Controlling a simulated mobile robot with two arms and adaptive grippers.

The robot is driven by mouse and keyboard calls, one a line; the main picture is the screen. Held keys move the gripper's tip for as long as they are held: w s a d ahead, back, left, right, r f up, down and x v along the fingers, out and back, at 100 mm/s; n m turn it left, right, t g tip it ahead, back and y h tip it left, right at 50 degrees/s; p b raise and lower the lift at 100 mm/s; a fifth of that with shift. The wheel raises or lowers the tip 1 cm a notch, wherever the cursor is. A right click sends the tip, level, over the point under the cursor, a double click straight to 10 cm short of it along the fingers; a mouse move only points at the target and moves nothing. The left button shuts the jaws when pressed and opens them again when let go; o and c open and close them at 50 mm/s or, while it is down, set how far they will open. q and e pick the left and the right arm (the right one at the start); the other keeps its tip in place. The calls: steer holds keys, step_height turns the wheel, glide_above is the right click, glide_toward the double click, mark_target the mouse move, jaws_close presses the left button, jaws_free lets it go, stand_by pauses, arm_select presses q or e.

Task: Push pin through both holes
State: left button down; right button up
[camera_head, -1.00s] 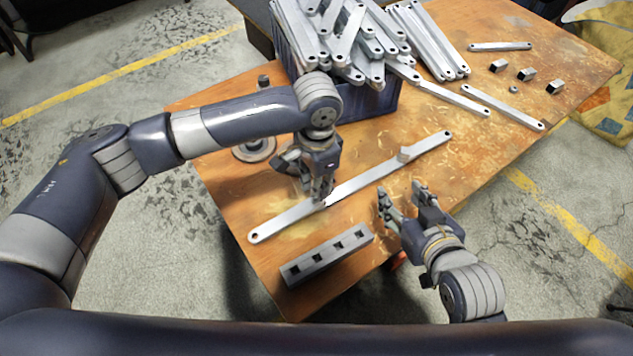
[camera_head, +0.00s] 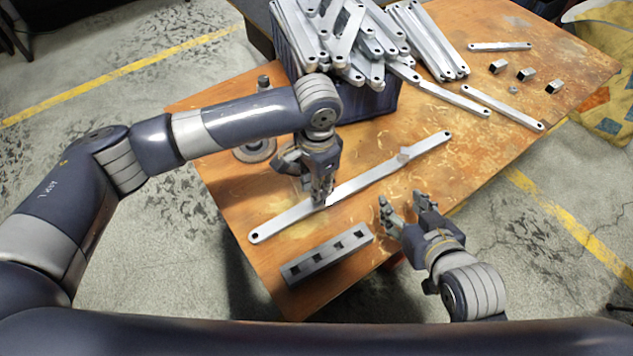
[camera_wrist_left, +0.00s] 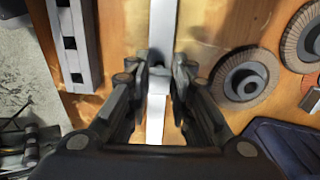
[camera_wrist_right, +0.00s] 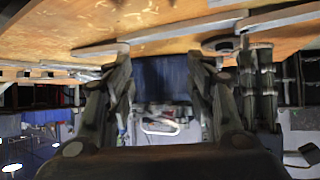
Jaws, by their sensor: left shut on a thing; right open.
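Two flat galvanized brackets (camera_head: 283,220) lie end over end as one long diagonal strip on the wooden table. My left gripper (camera_head: 322,199) points down at the strip's middle. In the left wrist view its fingers (camera_wrist_left: 158,84) straddle the strip (camera_wrist_left: 161,30) and are shut on a small grey piece (camera_wrist_left: 158,71), apparently the pin. The fingers hide most of it, and the holes there. My right gripper (camera_head: 404,202) is open and empty, below the strip near the table's front edge.
A dark blue bin (camera_head: 368,104) heaped with brackets stands behind. A grey block with square holes (camera_head: 327,257) lies in front of the strip. A round disc (camera_head: 255,150) lies left of the bin. Loose brackets (camera_head: 503,108) and small blocks (camera_head: 526,75) lie at the right.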

steer(key=shift+s+d+f+g, duration=0.2)
steer(key=shift+s+f+g, duration=0.15)
steer(key=shift+s, duration=0.1)
steer(key=shift+s+f, duration=0.15)
steer(key=shift+f, duration=0.05)
steer(key=shift+s+d+f, duration=0.1)
steer(key=shift+s, duration=0.05)
steer(key=shift+s+f+g, duration=0.2)
steer(key=shift+g, duration=0.15)
steer(key=shift+d, duration=0.1)
arm_select(q)
steer(key=shift+p, duration=0.3)
arm_select(e)
steer(key=shift+s+f+h, duration=0.25)
steer(key=shift+s+h, duration=0.05)
steer(key=shift+s+d+f, duration=0.1)
steer(key=shift+s, duration=0.05)
steer(key=shift+s+d+f+g, duration=0.1)
steer(key=shift+s+f+g, duration=0.1)
steer(key=shift+g, duration=0.2)
